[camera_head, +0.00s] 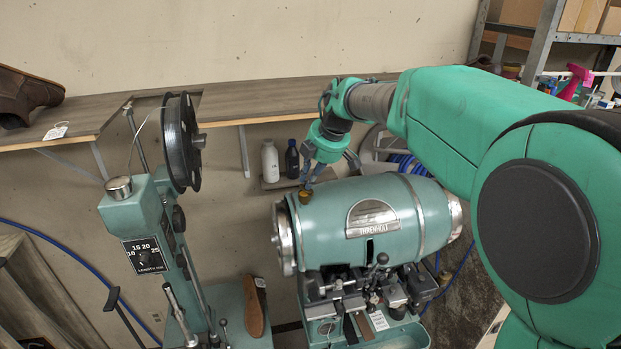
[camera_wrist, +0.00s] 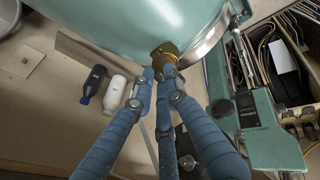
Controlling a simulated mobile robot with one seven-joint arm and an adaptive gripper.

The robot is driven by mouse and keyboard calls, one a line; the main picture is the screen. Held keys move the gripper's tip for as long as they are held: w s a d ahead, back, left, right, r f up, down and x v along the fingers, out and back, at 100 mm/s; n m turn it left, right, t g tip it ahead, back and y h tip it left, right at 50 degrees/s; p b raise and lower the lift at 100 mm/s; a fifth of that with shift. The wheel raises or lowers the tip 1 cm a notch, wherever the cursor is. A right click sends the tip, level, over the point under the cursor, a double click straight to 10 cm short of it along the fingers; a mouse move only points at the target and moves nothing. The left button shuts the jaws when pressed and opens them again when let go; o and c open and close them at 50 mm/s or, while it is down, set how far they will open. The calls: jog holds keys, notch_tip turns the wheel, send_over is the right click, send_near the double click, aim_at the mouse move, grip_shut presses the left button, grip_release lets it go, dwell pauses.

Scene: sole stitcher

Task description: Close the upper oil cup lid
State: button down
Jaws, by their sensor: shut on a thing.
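The upper oil cup (camera_head: 306,196) is a small brass fitting on top of the green machine drum (camera_head: 420,205), near its left end. In the wrist view the brass oil cup (camera_wrist: 164,54) sits at the edge of the drum, beside a bright metal rim. My gripper (camera_head: 311,181) reaches down to the cup from above. In the wrist view the blue fingers of my gripper (camera_wrist: 163,76) are close together, with their tips against the brass cup. The lid is too small and partly hidden by the fingers, so its angle cannot be told.
A white bottle (camera_head: 270,162) and a dark bottle (camera_head: 292,160) stand on a small shelf behind the drum. A wooden wall shelf (camera_head: 260,101) runs behind my arm. A green post with a black reel (camera_head: 181,142) stands at left. Levers (camera_head: 381,259) lie below the drum.

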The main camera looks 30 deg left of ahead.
jog(key=shift+f, duration=0.25)
jog(key=c, duration=1.8)
grip_release()
jog(key=shift+o, duration=0.2)
jog(key=shift+r, duration=0.3)
jog(key=v, duration=1.1)
jog(key=shift+d+r, duration=0.2)
jog(key=shift+r, duration=0.05)
